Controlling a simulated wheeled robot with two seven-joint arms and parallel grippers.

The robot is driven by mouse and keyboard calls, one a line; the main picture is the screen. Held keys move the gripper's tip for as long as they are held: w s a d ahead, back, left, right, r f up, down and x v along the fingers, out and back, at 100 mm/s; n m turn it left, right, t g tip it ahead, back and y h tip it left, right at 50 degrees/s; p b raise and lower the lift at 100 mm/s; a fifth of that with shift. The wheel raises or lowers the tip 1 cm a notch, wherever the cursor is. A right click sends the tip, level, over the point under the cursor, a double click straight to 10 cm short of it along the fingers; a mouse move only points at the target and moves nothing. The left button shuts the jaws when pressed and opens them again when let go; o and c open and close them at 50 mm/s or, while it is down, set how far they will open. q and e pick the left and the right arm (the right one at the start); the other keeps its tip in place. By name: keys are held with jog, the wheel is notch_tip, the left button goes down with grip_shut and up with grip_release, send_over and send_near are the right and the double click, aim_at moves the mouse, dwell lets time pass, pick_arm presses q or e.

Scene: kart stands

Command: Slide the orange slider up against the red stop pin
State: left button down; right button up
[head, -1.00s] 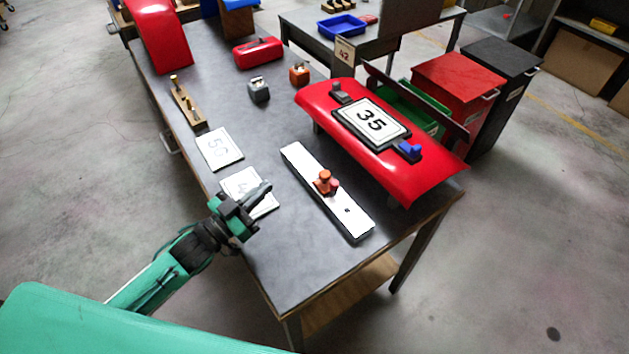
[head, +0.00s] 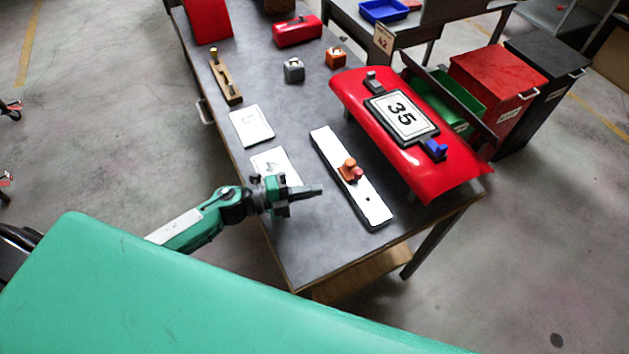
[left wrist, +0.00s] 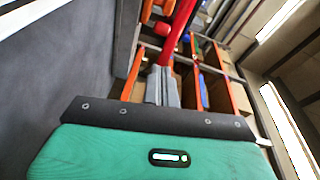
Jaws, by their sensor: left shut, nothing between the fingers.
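The orange slider (head: 348,167) with its round knob sits on a long white rail plate (head: 376,209) on the grey workbench. A redder part (head: 358,172) shows close against the slider's near right side; it may be the red stop pin, and I cannot tell whether they touch. My left gripper (head: 318,190) is shut and empty, left of the rail and apart from the slider, pointing right. Its shut fingers also show in the left wrist view (left wrist: 163,86); the slider is not clearly seen there. My right gripper is not in view.
A red curved panel (head: 448,174) with a 35 plate stands right of the rail. White number cards (head: 252,126) and a wooden block with pegs (head: 226,80) lie at the left. Grey (head: 294,71) and orange (head: 336,58) blocks stand farther back. The near bench end is clear.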

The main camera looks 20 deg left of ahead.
aim_at(351, 168)
pick_arm(q)
jog(key=p+x, duration=0.2)
jog(key=x, duration=0.5)
jog(key=shift+w+d+r, duration=0.2)
jog(key=shift+d, duration=0.05)
jog(key=w, duration=0.3)
jog(key=shift+a+f+p, duration=0.3)
jog(key=shift+a+f, duration=0.05)
jog(key=shift+f, duration=0.05)
jog(key=shift+w+a+f, duration=0.15)
jog(key=shift+w+a, duration=0.05)
jog(key=shift+w, duration=0.2)
jog(key=shift+w+a, duration=0.25)
jog(key=shift+w, duration=0.25)
jog(key=shift+s, duration=0.15)
